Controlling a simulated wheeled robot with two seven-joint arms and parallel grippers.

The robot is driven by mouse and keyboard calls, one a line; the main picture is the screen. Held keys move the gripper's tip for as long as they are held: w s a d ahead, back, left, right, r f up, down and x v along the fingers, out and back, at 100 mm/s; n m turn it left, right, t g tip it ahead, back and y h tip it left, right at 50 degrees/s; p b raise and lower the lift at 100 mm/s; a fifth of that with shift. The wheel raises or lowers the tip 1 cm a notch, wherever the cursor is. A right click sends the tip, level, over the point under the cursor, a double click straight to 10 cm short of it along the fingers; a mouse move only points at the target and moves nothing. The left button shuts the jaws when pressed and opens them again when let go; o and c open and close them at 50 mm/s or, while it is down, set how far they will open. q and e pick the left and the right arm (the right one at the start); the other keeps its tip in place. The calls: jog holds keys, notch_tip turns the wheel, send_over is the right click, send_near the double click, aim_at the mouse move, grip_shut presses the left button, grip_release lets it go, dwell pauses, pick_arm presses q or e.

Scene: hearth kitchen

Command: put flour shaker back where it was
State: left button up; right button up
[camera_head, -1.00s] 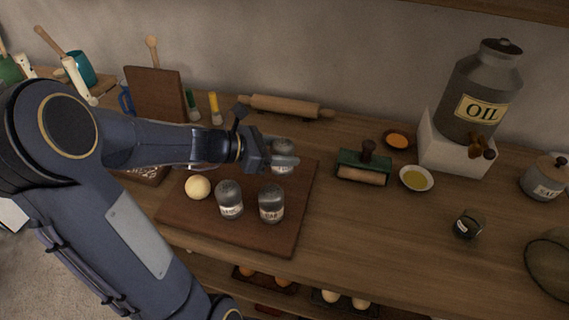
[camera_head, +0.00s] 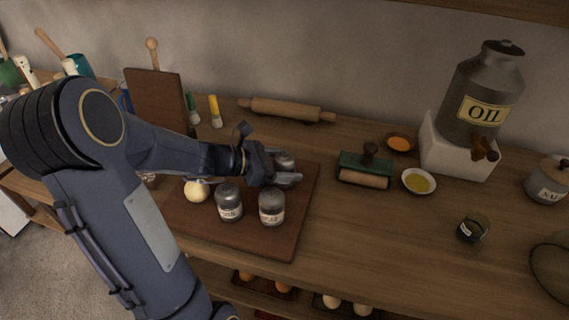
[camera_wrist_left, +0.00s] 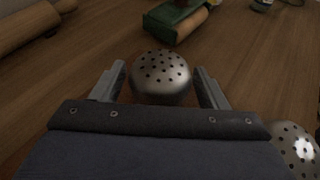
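Three grey shakers with domed, holed lids are at the brown board (camera_head: 245,240). The front-left shaker (camera_head: 229,203) and front-right shaker (camera_head: 271,207) stand upright; their labels are too small to read surely. The back shaker (camera_head: 285,160) is at my left gripper (camera_head: 290,180), its label hidden, so I cannot confirm it is the flour shaker. In the left wrist view its lid (camera_wrist_left: 161,76) sits between the two fingers (camera_wrist_left: 160,88), with narrow gaps at both sides. Another shaker's lid (camera_wrist_left: 296,150) shows at lower right. My right gripper is not in view.
A dough ball (camera_head: 196,189) lies left of the shakers. The oil can (camera_head: 482,95) is at back right.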

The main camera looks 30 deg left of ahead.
pick_arm(q)
jog(key=shift+o, duration=0.2)
jog(key=shift+s+a+r, duration=0.1)
jog(key=shift+a+r, duration=0.05)
jog(key=shift+r, duration=0.15)
jog(key=p+v, duration=0.1)
jog(key=v, duration=1)
jog(key=shift+s+a, duration=0.2)
jog(key=shift+s, duration=0.1)
jog(key=shift+s, duration=0.1)
